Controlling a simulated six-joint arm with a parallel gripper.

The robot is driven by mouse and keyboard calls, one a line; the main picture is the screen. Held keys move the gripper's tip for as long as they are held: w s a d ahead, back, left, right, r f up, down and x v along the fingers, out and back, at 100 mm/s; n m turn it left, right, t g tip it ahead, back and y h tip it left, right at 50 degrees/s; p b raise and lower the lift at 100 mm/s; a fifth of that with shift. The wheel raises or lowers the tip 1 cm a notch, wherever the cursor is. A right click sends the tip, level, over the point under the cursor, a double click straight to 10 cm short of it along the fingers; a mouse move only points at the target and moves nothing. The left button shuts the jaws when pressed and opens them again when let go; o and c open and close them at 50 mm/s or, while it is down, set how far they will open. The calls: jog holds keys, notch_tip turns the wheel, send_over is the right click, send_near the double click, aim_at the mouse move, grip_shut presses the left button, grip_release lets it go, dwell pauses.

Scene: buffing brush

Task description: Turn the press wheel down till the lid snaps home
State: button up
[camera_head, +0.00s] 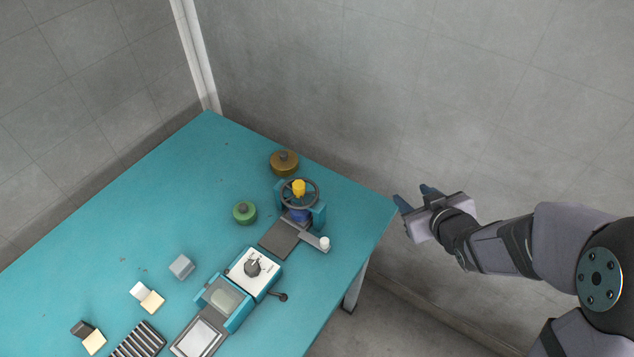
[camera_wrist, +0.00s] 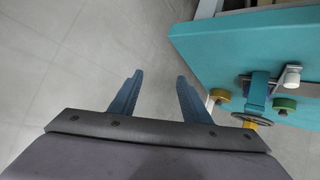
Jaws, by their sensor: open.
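The press wheel (camera_head: 314,188) is a dark spoked handwheel with a yellow hub (camera_head: 299,187), on top of a teal press frame (camera_head: 319,215) near the table's right corner. A blue part (camera_head: 299,215) sits under the wheel; whether it is the lid I cannot tell. The wheel also shows at the lower right of the wrist view (camera_wrist: 251,119). My gripper (camera_head: 412,197) is off the table's right edge, apart from the press. In the wrist view my gripper (camera_wrist: 158,88) has its two blue fingers spread, with nothing between them.
A brown weight (camera_head: 284,163) stands behind the press, a green one (camera_head: 244,212) to its left. A bar with a white knob (camera_head: 325,243) juts in front. A teal-white device (camera_head: 245,275), a grey cube (camera_head: 182,267) and small blocks lie front left. The table's (camera_head: 150,200) back left is clear.

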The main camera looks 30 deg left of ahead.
jog(key=s+a+n+g+y+b, duration=0.2)
jog(key=s+a+n+y, duration=0.25)
jog(key=a, duration=0.65)
jog(key=n+g+y+b, duration=0.2)
jog(key=g+y, duration=0.1)
jog(key=y, duration=0.1)
send_near(294, 182)
jog(key=w, duration=0.1)
jog(key=w+a+f, duration=0.1)
jog(key=w+a, duration=0.1)
jog(key=shift+w+a+f, duration=0.1)
jog(key=shift+f, duration=0.25)
jog(key=s+a+b, duration=0.1)
jog(key=s+a+y+b, duration=0.1)
jog(key=shift+a+f+m+b, duration=0.1)
jog(key=shift+f+m+b, duration=0.15)
jog(key=shift+b, duration=0.05)
jog(key=shift+w+a+m+y+b, duration=0.1)
jog(key=shift+a+m+y+b, duration=0.2)
jog(key=shift+b, duration=0.35)
jog(key=shift+r, duration=0.1)
jog(key=shift+a, duration=0.15)
jog(key=shift+w+a+p, duration=0.15)
jog(key=shift+w+a, duration=0.05)
jog(key=shift+a, duration=0.95)
jog(key=shift+w+a+p, duration=0.2)
jog(key=shift+a, duration=1)
jog(key=shift+w+a+p, duration=0.15)
jog(key=shift+w+a, duration=0.05)
jog(key=shift+a, duration=0.95)
